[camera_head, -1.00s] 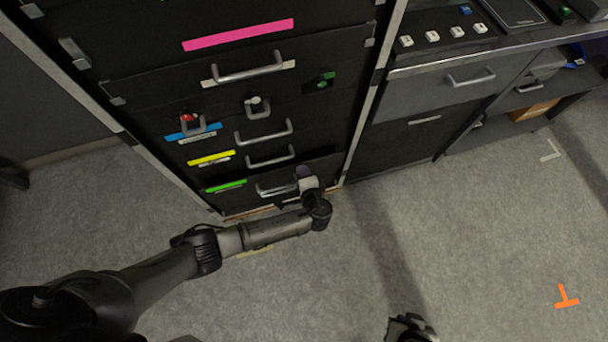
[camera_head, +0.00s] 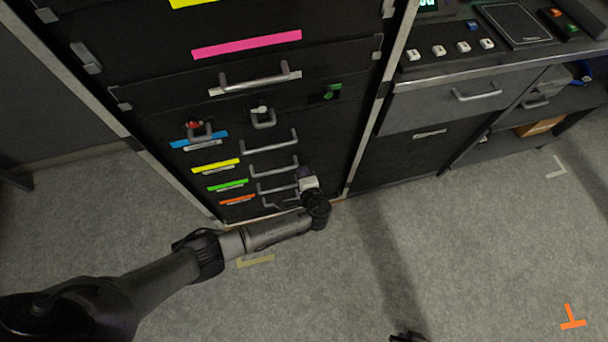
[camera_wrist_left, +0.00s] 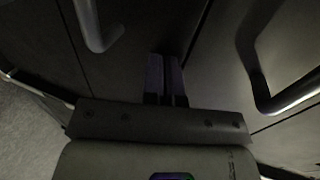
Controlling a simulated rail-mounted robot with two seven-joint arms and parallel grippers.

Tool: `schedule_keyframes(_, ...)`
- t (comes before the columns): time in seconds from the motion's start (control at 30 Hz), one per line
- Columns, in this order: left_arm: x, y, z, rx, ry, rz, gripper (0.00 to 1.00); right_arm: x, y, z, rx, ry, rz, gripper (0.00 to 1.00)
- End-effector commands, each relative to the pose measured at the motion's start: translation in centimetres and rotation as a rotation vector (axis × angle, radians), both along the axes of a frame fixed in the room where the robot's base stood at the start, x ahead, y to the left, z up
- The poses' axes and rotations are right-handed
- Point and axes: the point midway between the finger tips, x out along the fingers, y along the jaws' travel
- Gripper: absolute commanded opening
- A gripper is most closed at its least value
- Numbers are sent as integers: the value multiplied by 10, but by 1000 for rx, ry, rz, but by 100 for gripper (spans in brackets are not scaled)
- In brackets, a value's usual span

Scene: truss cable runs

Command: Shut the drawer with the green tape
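The green tape (camera_head: 228,185) marks a drawer low in the black cabinet, between the yellow and orange tapes. This drawer's front looks flush with its neighbours, and its grey bar handle (camera_head: 275,189) shows to the right of the tape. My left gripper (camera_head: 303,173) is at the right end of that handle, against or very near the drawer fronts. In the left wrist view its purple fingers (camera_wrist_left: 166,76) are together with nothing seen between them, pointing at a dark front between two handles. Exact contact is hidden. A dark piece at the bottom edge (camera_head: 408,337) may be my right gripper.
Drawers with yellow tape (camera_head: 215,166) and blue tape (camera_head: 198,140) sit above; one with orange tape (camera_head: 237,199) sits below. A red lock (camera_head: 194,128) hangs by the blue tape. A grey workbench drawer (camera_head: 440,106) stands right. The floor (camera_head: 480,240) is clear.

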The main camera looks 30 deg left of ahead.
Motion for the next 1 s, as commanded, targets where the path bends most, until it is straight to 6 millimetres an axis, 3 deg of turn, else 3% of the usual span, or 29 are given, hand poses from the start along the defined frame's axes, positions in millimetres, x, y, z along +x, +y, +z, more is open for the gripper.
schedule_keyframes(0.17, -14, -11, 0, 0, 4, 1, 0, 0, -2, 8, -6, 1, 3, 0)
schedule_keyframes(0.3, -35, -31, 0, -5, 6, -2, 0, 0, -1, 17, -4, -1, 3, 0)
schedule_keyframes(0.7, -88, -77, 23, -3, 4, -2, 0, 0, 1, 45, 1, 1, -1, 0)
schedule_keyframes(1.0, -105, -91, 28, -2, 3, -2, 0, 0, 2, 51, 7, 1, -4, 0)
